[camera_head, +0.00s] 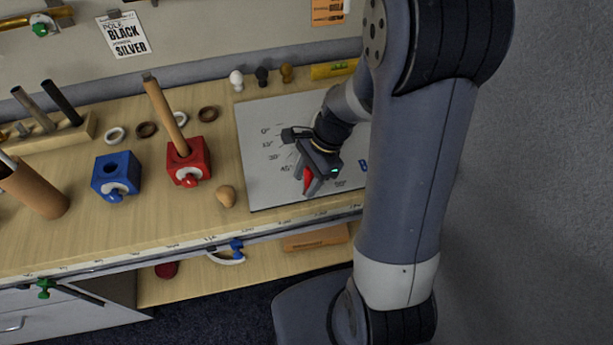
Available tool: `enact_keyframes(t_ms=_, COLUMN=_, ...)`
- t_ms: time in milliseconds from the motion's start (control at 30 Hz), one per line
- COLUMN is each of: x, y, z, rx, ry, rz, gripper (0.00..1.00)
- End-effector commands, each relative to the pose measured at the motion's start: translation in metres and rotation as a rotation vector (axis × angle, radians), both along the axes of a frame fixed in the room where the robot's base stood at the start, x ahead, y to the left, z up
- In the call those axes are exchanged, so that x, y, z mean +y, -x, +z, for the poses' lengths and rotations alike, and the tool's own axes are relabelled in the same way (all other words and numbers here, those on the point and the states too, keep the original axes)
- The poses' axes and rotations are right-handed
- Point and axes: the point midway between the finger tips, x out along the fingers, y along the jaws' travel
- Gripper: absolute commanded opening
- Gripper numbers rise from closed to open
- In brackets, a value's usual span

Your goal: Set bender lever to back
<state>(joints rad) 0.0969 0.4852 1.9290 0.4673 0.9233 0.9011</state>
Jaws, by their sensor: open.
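A white plate (270,190) with printed angle marks lies on the bench. My gripper (308,188) is over this plate, pointing down, with its fingers apart. A red part (308,179), which may be the bender's lever, shows between or just behind the fingers. I cannot tell if they touch it. A small blue part (363,166) shows at the plate's right, beside my arm. The rest of the bender is hidden behind my gripper and arm, so the lever's angle cannot be read.
A red block (187,168) holding an upright wooden rod (164,112) and a blue block (116,175) stand left of the plate. A tan knob (225,196) lies near its left edge. Small knobs (262,76) and a yellow level (333,70) line the back.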

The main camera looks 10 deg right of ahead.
Motion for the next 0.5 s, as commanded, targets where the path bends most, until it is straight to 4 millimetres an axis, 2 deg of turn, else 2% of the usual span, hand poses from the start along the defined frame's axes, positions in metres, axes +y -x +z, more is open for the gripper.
enact_keyframes(t_ms=233, x=0.0003, y=0.0001, z=-0.0005, rx=0.000, ry=0.000, rz=0.000, gripper=0.44)
enact_keyframes(t_ms=500, x=0.0003, y=0.0000, z=-0.0003, rx=0.000, ry=0.000, rz=0.000, gripper=0.22)
